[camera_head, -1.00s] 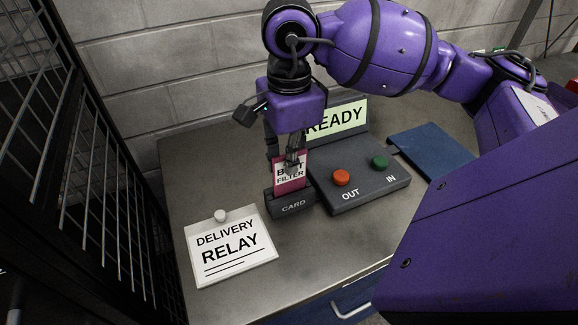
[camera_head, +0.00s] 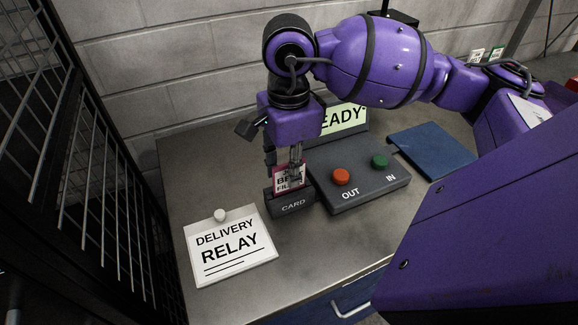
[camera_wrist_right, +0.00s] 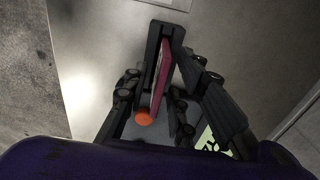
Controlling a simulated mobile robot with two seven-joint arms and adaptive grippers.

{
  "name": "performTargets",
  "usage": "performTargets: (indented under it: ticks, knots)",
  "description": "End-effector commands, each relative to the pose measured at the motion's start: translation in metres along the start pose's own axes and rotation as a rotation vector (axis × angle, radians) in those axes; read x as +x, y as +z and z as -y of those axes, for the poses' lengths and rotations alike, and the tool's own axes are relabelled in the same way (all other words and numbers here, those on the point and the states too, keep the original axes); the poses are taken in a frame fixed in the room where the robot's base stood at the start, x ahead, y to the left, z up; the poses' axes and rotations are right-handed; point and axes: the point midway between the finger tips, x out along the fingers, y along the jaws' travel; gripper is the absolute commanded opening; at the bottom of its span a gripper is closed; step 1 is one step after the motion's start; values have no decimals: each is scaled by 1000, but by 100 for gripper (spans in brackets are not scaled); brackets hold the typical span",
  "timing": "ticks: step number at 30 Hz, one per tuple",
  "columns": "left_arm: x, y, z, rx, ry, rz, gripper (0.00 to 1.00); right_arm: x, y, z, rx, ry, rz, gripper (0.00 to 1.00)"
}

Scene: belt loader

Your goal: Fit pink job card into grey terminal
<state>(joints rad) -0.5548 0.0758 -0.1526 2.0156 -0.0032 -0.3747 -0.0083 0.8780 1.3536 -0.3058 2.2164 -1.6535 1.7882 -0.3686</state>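The pink job card (camera_head: 281,184), with a white label partly hidden by a finger, stands upright in the slot of the grey terminal (camera_head: 340,205), at the block marked CARD. In the right wrist view the pink card (camera_wrist_right: 166,68) shows nearly edge-on against the dark slot block. My right gripper (camera_head: 296,178) is directly above the block, its fingertips low around the card. In the wrist view its two fingers (camera_wrist_right: 160,92) stand apart on either side of the card, with a visible gap on the left. My left gripper is not in view.
A red button (camera_head: 341,177) and a green button (camera_head: 380,161) sit on the terminal, with a READY screen (camera_head: 345,118) behind. A blue plate (camera_head: 432,150) lies right. A DELIVERY RELAY sheet (camera_head: 231,247) lies front left. A black mesh panel (camera_head: 105,190) borders the left.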

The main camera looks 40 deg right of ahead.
Motion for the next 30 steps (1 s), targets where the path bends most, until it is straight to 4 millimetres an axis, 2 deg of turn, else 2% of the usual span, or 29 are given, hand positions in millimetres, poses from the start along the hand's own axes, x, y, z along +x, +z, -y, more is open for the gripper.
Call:
performTargets:
  ticks: [2, 5, 15, 18, 24, 30]
  knots:
    - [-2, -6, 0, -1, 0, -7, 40, -6, 0, 0, 0, -3, 1, 24]
    - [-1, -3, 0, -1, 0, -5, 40, -18, 0, 1, 0, -5, 0, 24]
    - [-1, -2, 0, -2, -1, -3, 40, -90, 0, 1, 0, -6, 1, 24]
    - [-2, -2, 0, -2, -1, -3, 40, -106, 0, 1, 0, -3, 1, 24]
    - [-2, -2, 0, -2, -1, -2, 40, -122, 0, 0, 0, -1, 0, 24]
    - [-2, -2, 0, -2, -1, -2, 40, -123, 0, 0, 0, 0, 0, 24]
